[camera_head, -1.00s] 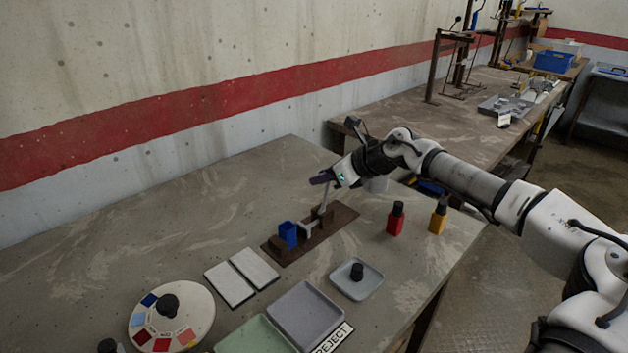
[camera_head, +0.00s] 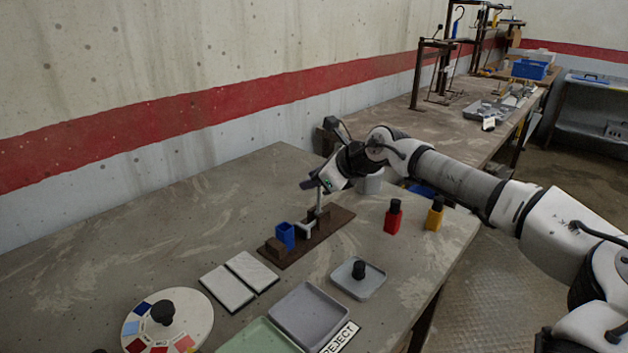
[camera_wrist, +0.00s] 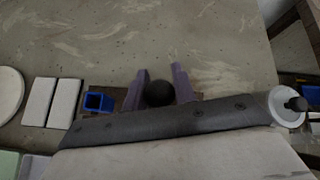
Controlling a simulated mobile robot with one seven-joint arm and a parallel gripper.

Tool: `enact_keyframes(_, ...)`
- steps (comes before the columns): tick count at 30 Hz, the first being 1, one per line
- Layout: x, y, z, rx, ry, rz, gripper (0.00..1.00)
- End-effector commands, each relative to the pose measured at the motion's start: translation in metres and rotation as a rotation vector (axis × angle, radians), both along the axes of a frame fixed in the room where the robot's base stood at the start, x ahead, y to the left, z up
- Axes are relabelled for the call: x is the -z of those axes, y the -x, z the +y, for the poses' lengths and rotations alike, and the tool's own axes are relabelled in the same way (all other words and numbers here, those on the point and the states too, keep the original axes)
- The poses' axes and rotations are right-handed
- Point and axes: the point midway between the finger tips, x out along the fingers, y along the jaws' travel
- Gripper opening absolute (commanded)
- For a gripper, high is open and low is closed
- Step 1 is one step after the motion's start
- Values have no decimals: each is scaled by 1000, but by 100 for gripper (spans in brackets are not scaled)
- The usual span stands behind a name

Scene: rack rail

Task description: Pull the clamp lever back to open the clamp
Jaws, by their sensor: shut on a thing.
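The clamp stands on a dark brown base board (camera_head: 338,222) on the near table. Its pale lever (camera_head: 319,201) points nearly straight up, and a light metal clamp part (camera_head: 303,228) sits lower down beside it. A blue block-shaped holder (camera_head: 285,236) is on the same board, left of the lever; it also shows in the wrist view (camera_wrist: 98,102). My gripper (camera_head: 313,184) is at the lever's top. In the wrist view, its purple fingers (camera_wrist: 159,88) are shut on the lever's round black knob (camera_wrist: 159,93). The lever's shaft is hidden there.
Red (camera_head: 394,217) and yellow (camera_head: 434,215) bottles stand right of the board. A grey dish (camera_head: 372,290), white plates (camera_head: 227,289), trays (camera_head: 305,308) and a round palette (camera_head: 190,310) lie in front.

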Motion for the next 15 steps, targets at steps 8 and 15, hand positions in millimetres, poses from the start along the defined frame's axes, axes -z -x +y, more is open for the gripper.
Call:
enact_keyframes(8,3,2,1,-7,7,6,0)
enact_keyframes(15,2,2,1,-5,4,4,48)
